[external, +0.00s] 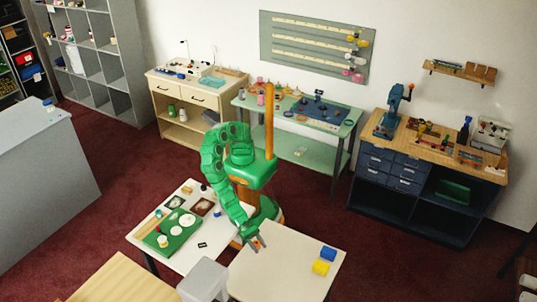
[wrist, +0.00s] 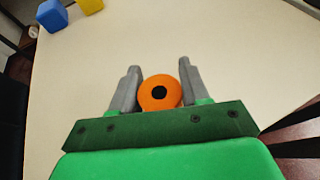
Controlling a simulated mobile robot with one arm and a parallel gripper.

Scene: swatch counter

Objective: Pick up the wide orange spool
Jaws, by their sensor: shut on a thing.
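The wide orange spool (wrist: 147,103) is between the two grey fingers of my gripper (wrist: 159,86) in the wrist view. Its round end with a dark centre hole faces the camera. My gripper is shut on the spool, with a finger at each side. In the external view my gripper (external: 257,243) is low over the left part of the pale table (external: 285,262). The spool is hard to make out there. I cannot tell whether the spool touches the table.
A blue block (external: 328,254) and a yellow block (external: 320,267) sit on the right part of the same table. A grey box (external: 203,279) stands by its left side. A white table (external: 178,259) with a green board (external: 172,233) is to the left. The middle of the pale table is clear.

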